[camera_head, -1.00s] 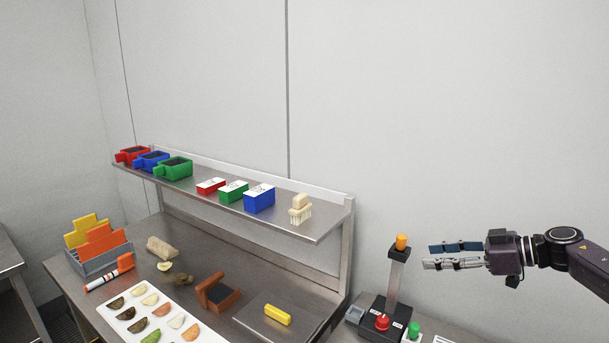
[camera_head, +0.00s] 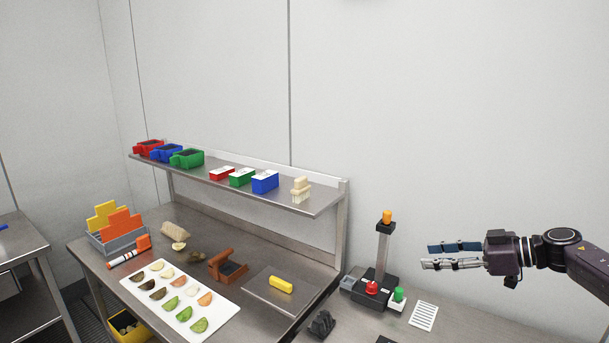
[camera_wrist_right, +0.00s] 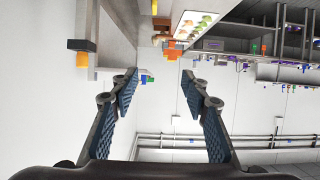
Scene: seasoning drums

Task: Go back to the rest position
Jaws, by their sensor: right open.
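My right gripper (camera_head: 455,256) is at the right side of the head view, held in the air in front of the plain wall. Its two fingers are apart with nothing between them. In the right wrist view the open fingers (camera_wrist_right: 160,90) frame empty space, with the wall and benches beyond. My left gripper is in neither view.
A steel bench (camera_head: 210,228) with a raised shelf (camera_head: 218,186) stands at left and centre. A white tray (camera_head: 215,322) holds several slices. A device with red (camera_head: 371,287) and green (camera_head: 398,294) buttons and an orange-topped post (camera_head: 386,240) stands below left of my right gripper.

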